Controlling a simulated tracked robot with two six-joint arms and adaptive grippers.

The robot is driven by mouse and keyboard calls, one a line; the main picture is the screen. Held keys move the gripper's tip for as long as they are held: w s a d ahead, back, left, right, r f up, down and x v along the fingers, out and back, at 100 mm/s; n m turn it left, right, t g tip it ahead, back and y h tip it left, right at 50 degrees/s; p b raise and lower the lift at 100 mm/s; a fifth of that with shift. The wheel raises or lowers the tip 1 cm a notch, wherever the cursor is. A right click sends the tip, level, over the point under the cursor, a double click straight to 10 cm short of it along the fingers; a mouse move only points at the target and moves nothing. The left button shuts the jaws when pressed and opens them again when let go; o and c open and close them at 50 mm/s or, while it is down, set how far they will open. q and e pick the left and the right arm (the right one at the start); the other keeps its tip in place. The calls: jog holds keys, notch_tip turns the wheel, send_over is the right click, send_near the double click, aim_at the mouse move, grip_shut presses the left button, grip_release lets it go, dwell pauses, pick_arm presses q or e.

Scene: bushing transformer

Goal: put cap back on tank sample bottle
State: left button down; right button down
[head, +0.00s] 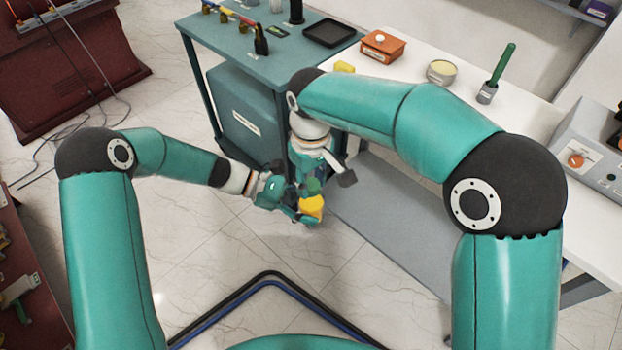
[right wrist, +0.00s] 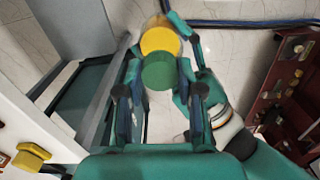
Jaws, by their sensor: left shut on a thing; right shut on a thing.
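The sample bottle (head: 312,206) shows yellow, below the green cap (head: 313,186). My left gripper (head: 297,212) is shut on the bottle and holds it in the air over the floor. My right gripper (head: 318,181), coming from above, is shut on the cap. In the right wrist view, the round green cap (right wrist: 160,72) sits between the fingers of my right gripper (right wrist: 161,92) and overlaps the yellow bottle (right wrist: 160,38). The left gripper (right wrist: 188,48) reaches the bottle from the right. The bottle's mouth is hidden behind the cap; I cannot tell whether they touch.
A teal bench (head: 290,68) with a black tray (head: 329,33) stands behind. The white table (head: 520,125) holds an orange box (head: 382,46), a round tin (head: 441,72), a green-handled brush (head: 497,73) and a small yellow object (head: 344,66). A grey shelf (head: 395,225) lies close right of the grippers.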

jog(key=m, duration=0.4)
jog(key=shift+w+a, duration=0.1)
jog(key=m, duration=0.5)
jog(key=c, duration=0.7)
grip_release()
jog(key=shift+o, duration=0.2)
notch_tip(320, 180, up, 12)
jog(key=shift+f, duration=0.1)
